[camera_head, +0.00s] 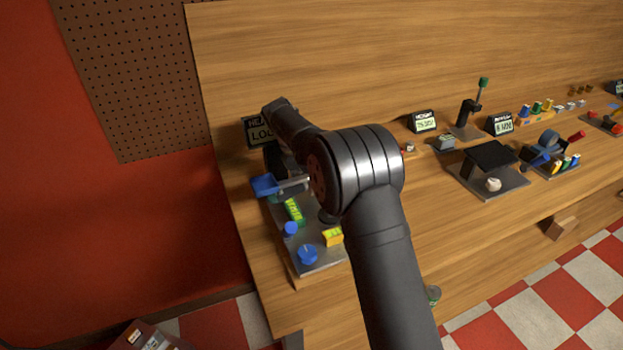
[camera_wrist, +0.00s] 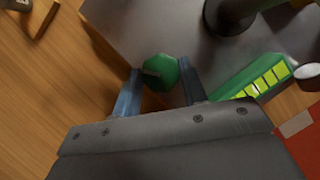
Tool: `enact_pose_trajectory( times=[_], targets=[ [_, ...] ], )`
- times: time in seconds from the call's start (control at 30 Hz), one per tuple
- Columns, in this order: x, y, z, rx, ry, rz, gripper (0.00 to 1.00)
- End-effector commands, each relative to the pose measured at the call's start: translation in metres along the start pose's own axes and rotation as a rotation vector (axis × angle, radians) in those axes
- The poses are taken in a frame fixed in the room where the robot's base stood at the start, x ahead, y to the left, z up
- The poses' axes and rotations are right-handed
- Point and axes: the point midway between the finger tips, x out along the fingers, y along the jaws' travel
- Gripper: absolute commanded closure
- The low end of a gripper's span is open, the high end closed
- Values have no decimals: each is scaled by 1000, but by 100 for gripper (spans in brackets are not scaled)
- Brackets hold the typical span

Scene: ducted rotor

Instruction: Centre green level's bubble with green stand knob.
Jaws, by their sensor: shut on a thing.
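The green stand knob (camera_wrist: 160,72) is in the wrist view, with a dark mark on its top. My gripper (camera_wrist: 160,78) has its two blue fingers on either side of it, shut on the knob. The green level (camera_wrist: 268,80) lies to the right of the knob in the wrist view. Its vial shows bright yellow-green segments. I cannot make out the bubble. In the head view the green level (camera_head: 293,210) sits on the grey stand plate (camera_head: 318,268). My arm covers much of the area behind it.
A yellow level (camera_head: 333,237) and two blue knobs (camera_head: 308,254) are on the same plate. A display (camera_head: 262,132) behind is partly hidden by my arm. A dark post (camera_wrist: 228,14) stands near the green knob. Other stations stand farther right on the bench.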

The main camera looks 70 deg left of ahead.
Motion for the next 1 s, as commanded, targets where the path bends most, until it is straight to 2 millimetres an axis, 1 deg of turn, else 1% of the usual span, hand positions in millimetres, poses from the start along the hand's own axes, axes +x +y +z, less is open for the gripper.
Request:
enact_pose_trajectory(
  times=[0.2,0.43,0.7,1.0],
  targets=[
    [-1,2,0,154,2,-62,84],
    [-1,2,0,263,3,-107,84],
    [-1,2,0,319,3,-130,84],
    [-1,2,0,325,4,-132,84]
  ],
)
